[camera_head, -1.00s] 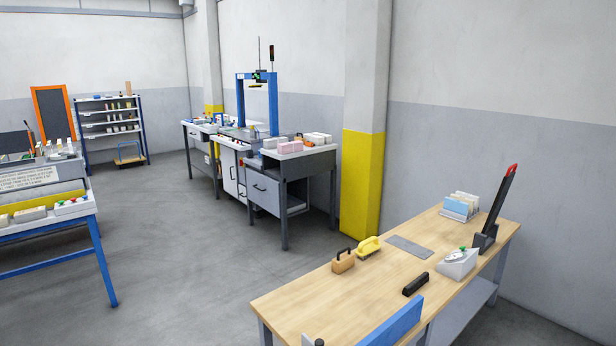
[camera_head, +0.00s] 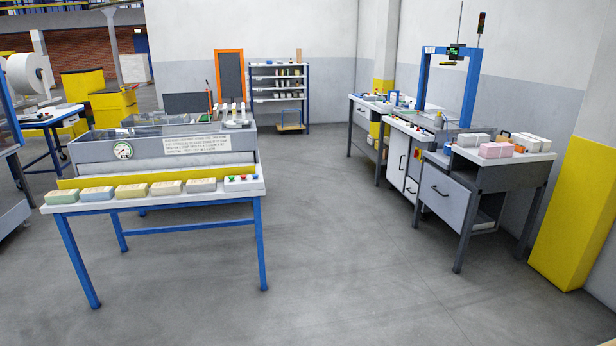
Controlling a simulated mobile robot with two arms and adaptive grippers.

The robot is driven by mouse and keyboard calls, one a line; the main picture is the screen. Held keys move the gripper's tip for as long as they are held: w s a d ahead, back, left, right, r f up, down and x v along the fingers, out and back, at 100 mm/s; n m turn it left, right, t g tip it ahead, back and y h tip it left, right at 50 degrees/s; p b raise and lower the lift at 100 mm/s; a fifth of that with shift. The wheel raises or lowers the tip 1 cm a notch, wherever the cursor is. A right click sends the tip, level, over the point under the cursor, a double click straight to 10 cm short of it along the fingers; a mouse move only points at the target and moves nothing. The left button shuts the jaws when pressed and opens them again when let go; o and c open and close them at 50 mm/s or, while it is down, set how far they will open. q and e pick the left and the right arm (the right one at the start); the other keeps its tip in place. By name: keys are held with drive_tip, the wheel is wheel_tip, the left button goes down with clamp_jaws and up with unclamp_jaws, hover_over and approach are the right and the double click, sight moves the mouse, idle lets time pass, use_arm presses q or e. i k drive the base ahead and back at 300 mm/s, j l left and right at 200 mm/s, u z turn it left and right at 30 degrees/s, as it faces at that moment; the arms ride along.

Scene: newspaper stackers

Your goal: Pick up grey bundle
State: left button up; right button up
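A light grey bundle (camera_head: 473,139) lies on the grey-topped table (camera_head: 490,170) at the right, beside the blue-framed machine. Pink bundles (camera_head: 495,150) and whitish bundles (camera_head: 530,142) lie on the same table. On the blue-legged table (camera_head: 150,205) at the left, a row along the front edge holds a green bundle (camera_head: 62,197), a blue bundle (camera_head: 97,194), tan bundles (camera_head: 148,190) and a greyish-beige bundle (camera_head: 201,186). Which one is the grey bundle of the task I cannot tell for certain. Neither of my grippers is in view.
Open grey floor (camera_head: 340,240) lies between the left table and the right-hand workstations. A shelf rack (camera_head: 278,90) and a small trolley (camera_head: 290,125) stand at the back wall.

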sight(471, 140)
drive_tip(key=i+j, duration=0.1)
drive_tip(key=i, duration=0.5)
drive_tip(key=i+j, duration=0.1)
drive_tip(key=i, duration=0.55)
drive_tip(key=i+j, duration=0.15)
drive_tip(key=i, duration=0.45)
drive_tip(key=l+z, duration=0.05)
